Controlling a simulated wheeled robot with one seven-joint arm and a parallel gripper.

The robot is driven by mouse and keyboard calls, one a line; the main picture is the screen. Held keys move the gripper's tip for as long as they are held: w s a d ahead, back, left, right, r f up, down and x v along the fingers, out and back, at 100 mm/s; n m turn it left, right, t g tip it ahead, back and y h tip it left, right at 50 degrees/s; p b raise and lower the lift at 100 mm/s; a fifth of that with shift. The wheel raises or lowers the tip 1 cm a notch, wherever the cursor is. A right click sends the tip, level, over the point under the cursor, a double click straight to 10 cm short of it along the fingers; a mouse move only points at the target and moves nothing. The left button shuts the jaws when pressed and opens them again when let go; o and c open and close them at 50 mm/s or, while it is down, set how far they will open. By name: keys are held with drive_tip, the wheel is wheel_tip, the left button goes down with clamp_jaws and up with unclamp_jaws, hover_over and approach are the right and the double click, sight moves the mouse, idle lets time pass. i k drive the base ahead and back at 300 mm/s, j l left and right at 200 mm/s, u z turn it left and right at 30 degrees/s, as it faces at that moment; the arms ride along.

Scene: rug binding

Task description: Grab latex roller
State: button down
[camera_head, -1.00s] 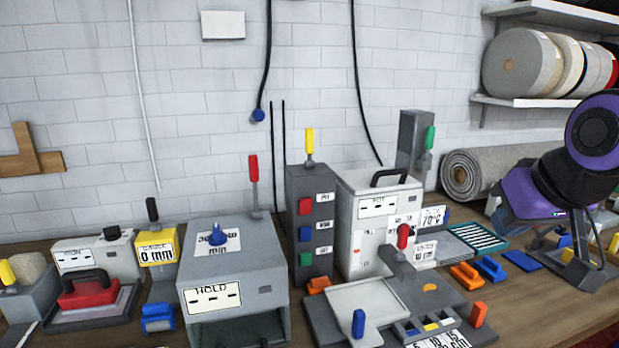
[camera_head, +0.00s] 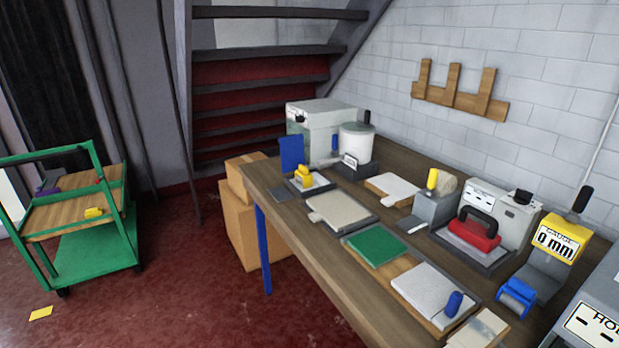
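I cannot tell for certain which thing is the latex roller. A small yellow-handled tool (camera_head: 303,177) sits on a low tray at the far left end of the workbench, next to an upright blue panel (camera_head: 292,154). A pale, roller-like piece (camera_head: 326,162) lies just right of it, beside a white pot (camera_head: 357,143); its shape is too small to make out. A blue-handled piece (camera_head: 453,303) stands on a white slab nearer the front. My gripper is not in view.
A green cart (camera_head: 100,245) is at left; red floor lies between.

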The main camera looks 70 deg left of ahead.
sight(303, 176)
drive_tip(key=u, duration=2.4)
drive_tip(key=i+j+z, duration=0.1)
drive_tip(key=i+j, duration=0.25)
drive_tip(key=i+j+z, duration=0.1)
drive_tip(key=i+j, duration=0.2)
drive_tip(key=i+j+z, duration=0.1)
drive_tip(key=i+j, duration=0.2)
drive_tip(key=i+j+z, duration=0.1)
drive_tip(key=i+j, duration=0.2)
drive_tip(key=j, duration=0.25)
drive_tip(key=i+j+z, duration=0.1)
drive_tip(key=i+j, duration=0.2)
drive_tip(key=i+j+z, duration=0.1)
drive_tip(key=i+j, duration=0.15)
drive_tip(key=j, duration=0.3)
drive_tip(key=i+j+z, duration=0.1)
drive_tip(key=i+j, duration=0.15)
drive_tip(key=j, duration=0.2)
drive_tip(key=i+j+z, duration=0.15)
drive_tip(key=j, duration=0.35)
drive_tip(key=i, duration=0.1)
